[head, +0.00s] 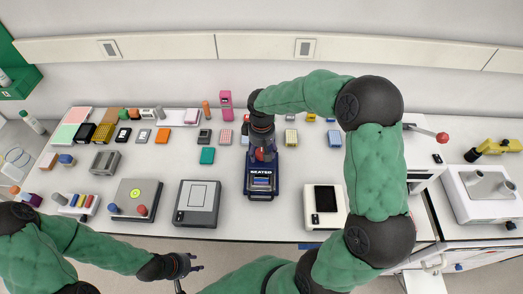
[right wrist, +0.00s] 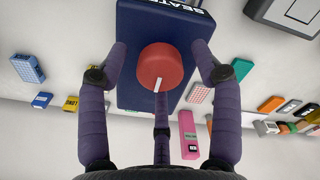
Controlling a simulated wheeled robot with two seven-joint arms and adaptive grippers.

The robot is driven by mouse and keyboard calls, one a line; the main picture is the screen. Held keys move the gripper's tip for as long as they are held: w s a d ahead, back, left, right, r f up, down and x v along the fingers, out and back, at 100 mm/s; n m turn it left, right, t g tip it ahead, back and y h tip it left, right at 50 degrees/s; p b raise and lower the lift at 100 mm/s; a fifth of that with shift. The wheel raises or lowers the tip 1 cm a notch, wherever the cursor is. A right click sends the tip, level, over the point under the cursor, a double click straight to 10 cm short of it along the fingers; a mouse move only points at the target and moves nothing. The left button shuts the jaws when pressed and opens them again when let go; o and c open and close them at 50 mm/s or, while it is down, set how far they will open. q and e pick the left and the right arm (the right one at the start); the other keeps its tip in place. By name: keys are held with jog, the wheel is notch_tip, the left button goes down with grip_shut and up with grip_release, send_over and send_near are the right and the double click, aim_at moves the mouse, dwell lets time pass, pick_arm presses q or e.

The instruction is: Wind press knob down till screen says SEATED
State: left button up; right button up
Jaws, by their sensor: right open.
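The dark blue press (head: 261,185) stands mid-table with white lettering on its top; I cannot read its small screen (head: 261,181). Its red round knob (head: 264,155) is partly hidden under my right gripper (head: 262,140). In the right wrist view the knob (right wrist: 162,67) has a white mark toward the lower edge. There my right gripper (right wrist: 160,62) is open, with purple fingers on either side of the knob and another below it. Gaps show between the side fingers and the knob. My left gripper (head: 190,268) is empty and looks open, off the table's front edge.
A grey device (head: 197,204) stands left of the press and a white one with a black screen (head: 325,200) to the right. Another box with coloured knobs (head: 135,198) is further left. Small racks and boxes line the back. Table between the press and its neighbours is clear.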

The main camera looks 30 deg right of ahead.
aim_at(261, 152)
notch_tip(261, 152, up, 12)
dwell(0.5)
dwell(0.4)
